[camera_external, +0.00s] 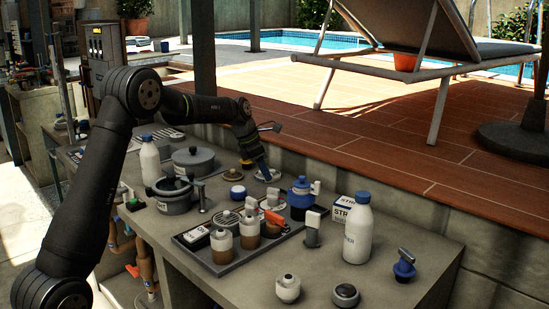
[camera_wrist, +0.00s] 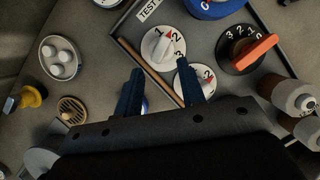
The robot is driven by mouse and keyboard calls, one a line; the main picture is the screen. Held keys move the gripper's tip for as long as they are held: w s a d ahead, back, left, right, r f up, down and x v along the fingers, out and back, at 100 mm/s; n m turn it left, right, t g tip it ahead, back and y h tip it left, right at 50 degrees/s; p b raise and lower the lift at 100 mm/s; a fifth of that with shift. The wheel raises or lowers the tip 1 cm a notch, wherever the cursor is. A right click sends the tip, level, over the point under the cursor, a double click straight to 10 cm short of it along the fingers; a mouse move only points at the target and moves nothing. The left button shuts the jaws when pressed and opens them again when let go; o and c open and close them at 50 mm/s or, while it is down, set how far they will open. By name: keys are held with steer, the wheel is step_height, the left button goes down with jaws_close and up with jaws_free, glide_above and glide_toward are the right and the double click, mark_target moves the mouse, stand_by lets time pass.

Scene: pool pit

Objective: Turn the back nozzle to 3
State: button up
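Two round white dials with black numbers and a red mark lie in the dark tray. In the wrist view one dial (camera_wrist: 155,52) is just beyond my fingertips, with 1 and 2 readable and its red mark between them. The other dial (camera_wrist: 205,85) is partly hidden by my right finger; a 2 shows beside its red mark. I cannot tell for sure which is the back nozzle. My gripper (camera_wrist: 160,69) is open with nothing between its fingers. In the external view my gripper (camera_external: 264,172) is low, behind the tray (camera_external: 190,250).
A black numbered dial with an orange handle (camera_wrist: 255,52) and a blue-topped pump (camera_external: 302,192) stand close by. Brown-and-white jars (camera_external: 222,246) fill the tray's front. A white bottle (camera_external: 357,232) stands right, pots (camera_external: 193,160) left. The bench front right is partly clear.

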steer(key=d+r+v, duration=0.1)
steer(key=d+v, duration=0.1)
steer(key=v, duration=1.5)
steer(key=s+a+r+m, duration=0.3)
steer(key=s+a+m, duration=0.2)
steer(key=s, duration=0.3)
steer(key=shift+s+a+r+m+t+y, duration=0.15)
steer(key=shift+s+m+t+y, duration=0.2)
steer(key=shift+m, duration=0.35)
steer(key=shift+w, duration=0.1)
steer(key=m+g, duration=0.2)
steer(key=g, duration=0.2)
glide_above(272, 188)
steer(key=w+a, duration=0.3)
steer(key=a, duration=0.3)
step_height(272, 188, down, 10)
steer(key=x, duration=1.7)
steer(key=shift+d+r, duration=0.1)
steer(key=shift+d, duration=0.15)
